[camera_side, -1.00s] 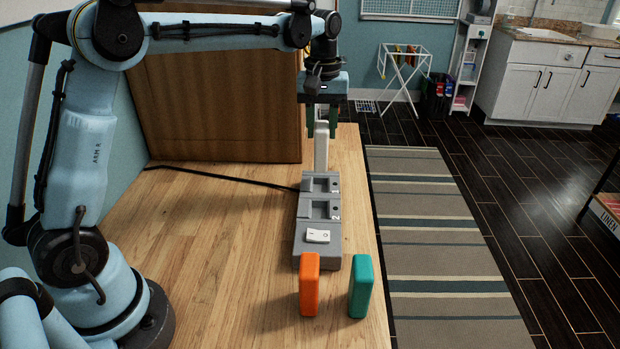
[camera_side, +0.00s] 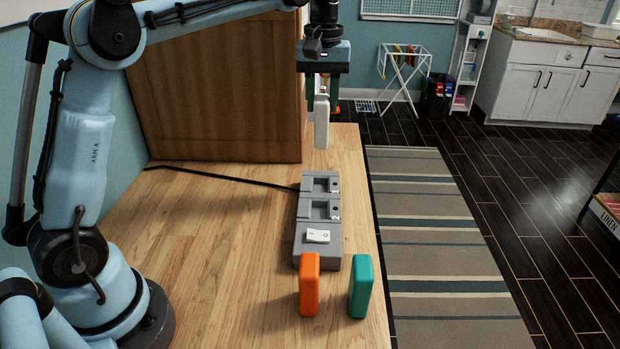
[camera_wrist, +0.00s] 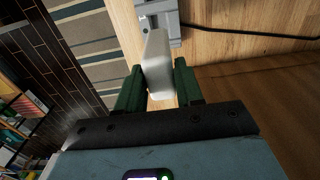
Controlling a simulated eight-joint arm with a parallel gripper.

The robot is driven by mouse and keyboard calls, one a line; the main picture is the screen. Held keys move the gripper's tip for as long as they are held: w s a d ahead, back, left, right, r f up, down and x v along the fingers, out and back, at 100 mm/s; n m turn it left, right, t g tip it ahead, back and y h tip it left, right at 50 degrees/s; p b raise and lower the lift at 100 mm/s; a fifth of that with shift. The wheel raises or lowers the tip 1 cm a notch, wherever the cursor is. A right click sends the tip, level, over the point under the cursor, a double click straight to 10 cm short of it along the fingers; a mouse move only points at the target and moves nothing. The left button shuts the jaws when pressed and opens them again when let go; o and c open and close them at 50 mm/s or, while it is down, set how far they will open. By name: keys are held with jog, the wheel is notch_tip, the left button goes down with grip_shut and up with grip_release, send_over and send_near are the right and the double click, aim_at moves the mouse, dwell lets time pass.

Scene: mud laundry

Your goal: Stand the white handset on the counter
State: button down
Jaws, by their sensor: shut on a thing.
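The white handset (camera_side: 321,122) hangs upright in my gripper (camera_side: 322,96), in the air above the far end of the grey charging base. My gripper is shut on its upper part. In the wrist view the handset (camera_wrist: 158,62) sits between the two green fingers of my gripper (camera_wrist: 158,88). The wooden counter (camera_side: 230,235) lies below. The grey base (camera_side: 302,228) has open slots and a white rocker switch (camera_side: 317,236) at its near end. An orange handset (camera_side: 309,285) and a teal handset (camera_side: 360,287) stand upright on the counter near the base.
A black cable (camera_side: 225,179) runs from the base to the left. A tall wooden box or cabinet (camera_side: 215,95) stands at the back of the counter. Bare counter lies left of the base. The counter's right edge drops to a striped rug (camera_side: 440,230).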

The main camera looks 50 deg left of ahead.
jog(key=s+d+r, duration=0.3)
jog(key=s+d, duration=0.9)
jog(key=s, duration=0.4)
jog(key=s+d+f, duration=0.2)
jog(key=s+f, duration=0.1)
jog(key=s, duration=0.8)
notch_tip(320, 180, down, 14)
jog(key=shift+w, duration=0.25)
jog(key=shift+a+f, duration=0.1)
jog(key=shift+f, duration=0.2)
jog(key=c, duration=0.7)
grip_release()
jog(key=shift+r, duration=0.1)
